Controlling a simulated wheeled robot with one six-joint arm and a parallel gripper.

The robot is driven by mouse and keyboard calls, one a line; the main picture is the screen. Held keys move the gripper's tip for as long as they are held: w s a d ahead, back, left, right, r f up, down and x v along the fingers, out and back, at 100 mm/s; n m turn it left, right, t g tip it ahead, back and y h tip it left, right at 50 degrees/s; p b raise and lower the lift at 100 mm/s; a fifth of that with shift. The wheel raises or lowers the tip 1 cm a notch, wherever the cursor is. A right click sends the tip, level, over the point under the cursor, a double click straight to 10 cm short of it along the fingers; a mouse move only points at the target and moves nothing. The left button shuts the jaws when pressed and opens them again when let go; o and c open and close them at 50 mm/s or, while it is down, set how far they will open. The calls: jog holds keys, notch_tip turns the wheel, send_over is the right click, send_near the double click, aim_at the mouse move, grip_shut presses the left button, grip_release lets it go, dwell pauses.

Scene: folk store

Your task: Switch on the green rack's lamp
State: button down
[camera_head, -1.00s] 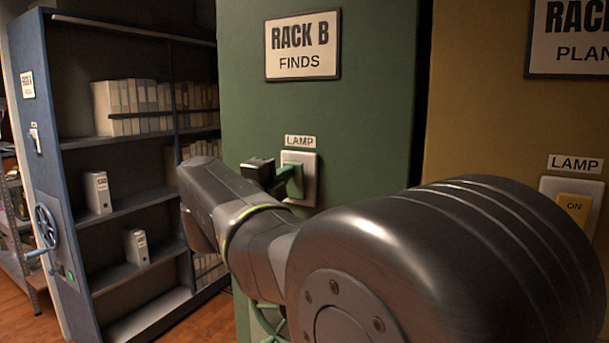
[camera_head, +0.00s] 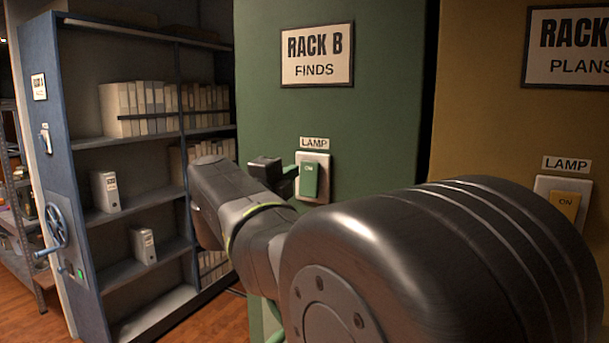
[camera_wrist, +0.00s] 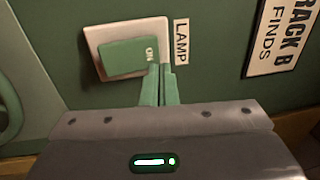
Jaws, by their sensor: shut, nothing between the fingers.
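The green rack (camera_head: 386,100) carries a "RACK B FINDS" sign and a LAMP label. Under the label is its lamp switch (camera_head: 310,180), a green rocker marked ON at its upper end, on a pale plate. The switch also shows in the wrist view (camera_wrist: 122,58), turned sideways with ON at the right. My gripper (camera_head: 291,172) is just left of the rocker in the head view. In the wrist view its two green fingers (camera_wrist: 160,72) are shut together and empty, overlapping the ON end. I cannot tell whether they touch it. The lamp itself is not visible.
A blue rack (camera_head: 50,130) with binders, a handwheel (camera_head: 56,226) and its own switch stands at the left. A yellow rack (camera_head: 480,110) with another LAMP switch (camera_head: 565,203) stands at the right. My arm hides the lower middle.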

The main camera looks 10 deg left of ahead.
jog(key=s+a+r+b, duration=0.1)
jog(key=s+a+b, duration=0.1)
jog(key=s, duration=0.6)
jog(key=shift+s+a+r, duration=0.15)
jog(key=shift+s+a, duration=0.05)
jog(key=shift+a, duration=0.25)
jog(key=shift+w, duration=0.1)
